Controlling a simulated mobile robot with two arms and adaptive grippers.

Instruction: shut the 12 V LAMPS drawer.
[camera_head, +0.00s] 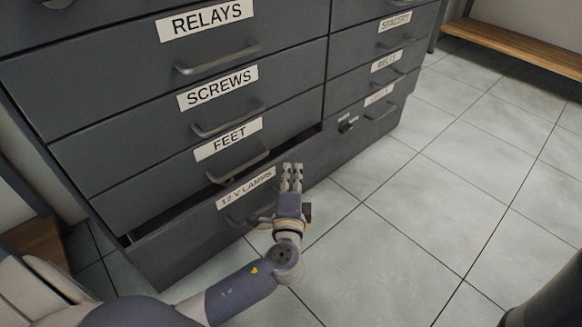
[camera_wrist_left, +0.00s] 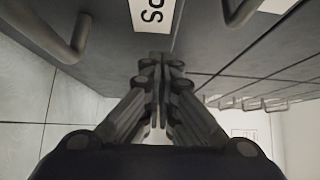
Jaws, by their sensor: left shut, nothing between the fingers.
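The 12 V LAMPS drawer (camera_head: 190,240) is at the bottom left of the dark grey cabinet in the head view. It stands out a little from the drawers above, with a dark gap along its top edge. Its label (camera_head: 246,188) is legible, and my gripper and wrist partly cover the front at its right. My left gripper (camera_head: 292,168) is shut and empty, in front of the right part of the drawer front. In the left wrist view the shut fingers (camera_wrist_left: 160,62) point at a dark front with a white label ending in "PS" (camera_wrist_left: 152,14). I cannot tell whether they touch it.
The FEET drawer (camera_head: 175,175), SCREWS drawer (camera_head: 130,135) and RELAYS drawer (camera_head: 110,85) are above, with protruding handles. A right-hand column has smaller drawers (camera_head: 350,90). The tiled floor (camera_head: 400,230) in front is clear. A wooden bench (camera_head: 515,45) stands at the back right.

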